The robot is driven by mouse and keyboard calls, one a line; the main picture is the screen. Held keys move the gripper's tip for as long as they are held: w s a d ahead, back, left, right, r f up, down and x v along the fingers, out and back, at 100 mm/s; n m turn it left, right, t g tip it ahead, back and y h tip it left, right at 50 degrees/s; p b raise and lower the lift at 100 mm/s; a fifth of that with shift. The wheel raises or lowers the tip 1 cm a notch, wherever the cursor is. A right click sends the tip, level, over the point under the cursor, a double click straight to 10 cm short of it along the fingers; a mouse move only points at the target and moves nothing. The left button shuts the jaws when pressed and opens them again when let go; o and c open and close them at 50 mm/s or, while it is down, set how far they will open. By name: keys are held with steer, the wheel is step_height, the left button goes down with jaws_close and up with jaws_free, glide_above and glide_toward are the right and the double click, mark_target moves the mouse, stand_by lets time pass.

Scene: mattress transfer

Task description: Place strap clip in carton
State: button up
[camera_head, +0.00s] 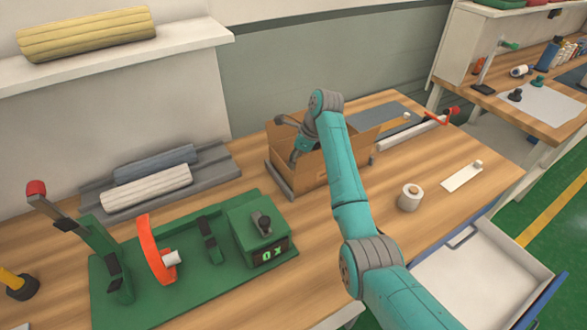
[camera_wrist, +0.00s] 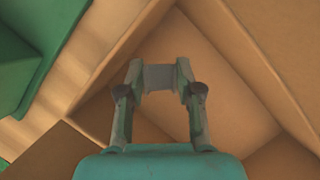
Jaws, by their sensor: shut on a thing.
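The brown cardboard carton (camera_head: 343,166) stands open on the wooden bench, its flaps spread. My gripper (camera_head: 296,155) reaches down into the carton's opening from above, near its left side. In the wrist view my gripper (camera_wrist: 158,82) is shut on a small grey piece, the strap clip (camera_wrist: 159,76), held between the two fingertips. The carton's inner walls and bottom (camera_wrist: 225,85) lie beneath and around it, and look empty where they show. I cannot tell whether the clip touches the bottom. In the head view the clip is not clearly visible.
A green fixture (camera_head: 150,290) with a red curved lever and a display box stands left of the carton. Grey trays with rolls (camera_head: 146,187) lie behind it. A white tape roll (camera_head: 409,197) stands to the right, above an open drawer (camera_head: 480,285).

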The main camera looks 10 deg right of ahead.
steer(key=shift+f, duration=2.05)
steer(key=o, duration=0.6)
steer(key=shift+f, duration=0.15)
steer(key=shift+o, duration=0.2)
steer(key=v, duration=1.2)
